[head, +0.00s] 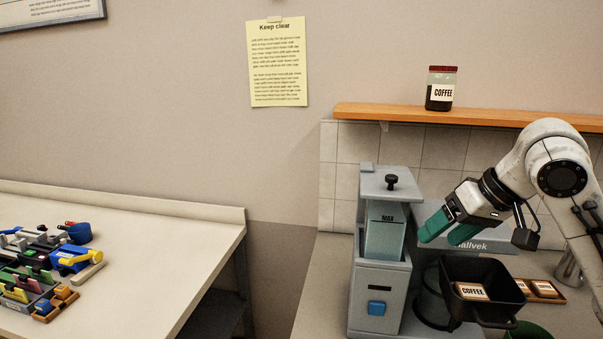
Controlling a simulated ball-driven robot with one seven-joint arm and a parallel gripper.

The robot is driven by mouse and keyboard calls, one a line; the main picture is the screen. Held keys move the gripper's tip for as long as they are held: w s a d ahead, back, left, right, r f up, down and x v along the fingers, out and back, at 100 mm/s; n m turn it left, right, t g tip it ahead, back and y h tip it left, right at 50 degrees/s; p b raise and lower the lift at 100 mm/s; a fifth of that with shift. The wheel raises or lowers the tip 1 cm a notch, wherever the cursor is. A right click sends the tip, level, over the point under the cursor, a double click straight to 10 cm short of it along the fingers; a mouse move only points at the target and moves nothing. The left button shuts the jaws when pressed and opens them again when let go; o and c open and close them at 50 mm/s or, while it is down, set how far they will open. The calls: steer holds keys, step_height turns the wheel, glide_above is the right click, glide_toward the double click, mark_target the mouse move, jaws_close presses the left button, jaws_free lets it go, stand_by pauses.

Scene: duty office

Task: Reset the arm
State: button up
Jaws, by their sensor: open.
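My gripper (449,229) is at the right of the head view, on my white arm that comes in from the right edge. Its two green fingers point down and left, with a gap between them and nothing held. The fingers are just right of the clear tank marked MAX (385,232) on the grey coffee machine (379,292). The fingers hide part of the machine's grey upper body behind them. Whether they touch it cannot be told.
A wooden tray (559,296) holds more packets. A coffee jar (441,89) stands on the wooden shelf (497,116). The left table (158,252) is bare right of its cluttered tools.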

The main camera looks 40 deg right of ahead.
steer(key=w+a+f+n+t+y, duration=0.1)
steer(key=w+a+f+t+y, duration=0.15)
steer(key=w+a+f, duration=0.6)
steer(key=w+a+f+g, duration=0.1)
steer(key=a+f, duration=1)
steer(key=a, duration=0.1)
steer(key=s+a+f+n+g, duration=0.1)
steer(key=s+a+f+g, duration=0.1)
steer(key=s+a+f, duration=0.3)
steer(key=s+a+f+g, duration=0.1)
steer(key=s+f, duration=0.2)
steer(key=f, duration=0.4)
steer(key=s+d+f+n+g+h, duration=0.1)
steer(key=s+f+g, duration=0.1)
steer(key=s, duration=0.5)
steer(key=s+f+n+g+h, duration=0.1)
steer(key=s+f+g+h, duration=0.1)
steer(key=s+f, duration=0.3)
steer(key=shift+s+d+f+n+b, duration=0.3)
steer(key=shift+s+d+n, duration=0.1)
steer(key=shift+s, duration=0.7)
